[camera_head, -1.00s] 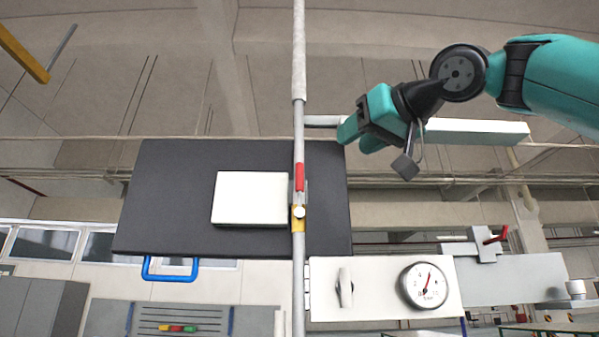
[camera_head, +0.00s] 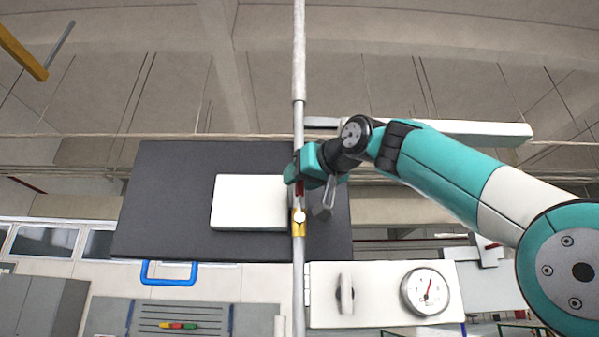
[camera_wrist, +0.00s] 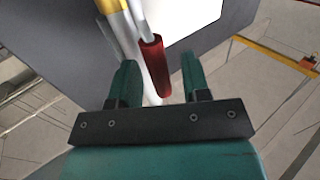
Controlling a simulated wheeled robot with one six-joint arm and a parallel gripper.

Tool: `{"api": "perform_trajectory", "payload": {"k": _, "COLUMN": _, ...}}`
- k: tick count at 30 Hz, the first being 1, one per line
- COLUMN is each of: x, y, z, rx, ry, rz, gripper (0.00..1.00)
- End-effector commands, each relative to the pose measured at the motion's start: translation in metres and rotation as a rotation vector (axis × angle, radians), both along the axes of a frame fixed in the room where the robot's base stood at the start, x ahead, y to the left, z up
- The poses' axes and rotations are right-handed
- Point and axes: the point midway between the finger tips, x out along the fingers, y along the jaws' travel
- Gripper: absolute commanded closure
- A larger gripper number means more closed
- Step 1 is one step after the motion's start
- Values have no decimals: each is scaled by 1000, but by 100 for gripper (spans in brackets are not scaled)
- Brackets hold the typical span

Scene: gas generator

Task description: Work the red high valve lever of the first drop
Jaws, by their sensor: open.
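The red valve lever (camera_wrist: 154,66) shows in the wrist view as a red sleeve on a thin metal rod, beside the pale vertical pipe (camera_wrist: 124,30). My gripper (camera_wrist: 160,75) is open, and the red sleeve lies between its two teal fingers, nearer the left one. The jaws are not closed on it.
A dark panel (camera_head: 170,200) with a white plate (camera_head: 248,203) stands behind the pipe. A white box (camera_head: 380,280) with a round gauge (camera_head: 425,291) is at lower right. A long pale bar (camera_head: 470,132) runs above my arm.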

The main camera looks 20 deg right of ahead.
Motion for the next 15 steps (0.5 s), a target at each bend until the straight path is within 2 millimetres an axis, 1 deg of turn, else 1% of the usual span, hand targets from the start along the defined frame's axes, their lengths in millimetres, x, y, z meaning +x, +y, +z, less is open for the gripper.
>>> {"api": "perform_trajectory", "payload": {"k": 3, "x": 6, "y": 2, "z": 0, "rx": 0, "ry": 0, "rz": -1, "gripper": 57}}
{"api": "perform_trajectory", "payload": {"k": 11, "x": 7, "y": 2, "z": 0, "rx": 0, "ry": -1, "rz": -1, "gripper": 57}}
{"api": "perform_trajectory", "payload": {"k": 14, "x": 7, "y": 2, "z": 0, "rx": 0, "ry": -1, "rz": 0, "gripper": 78}}
{"api": "perform_trajectory", "payload": {"k": 15, "x": 7, "y": 2, "z": 0, "rx": 0, "ry": -1, "rz": 0, "gripper": 87}}
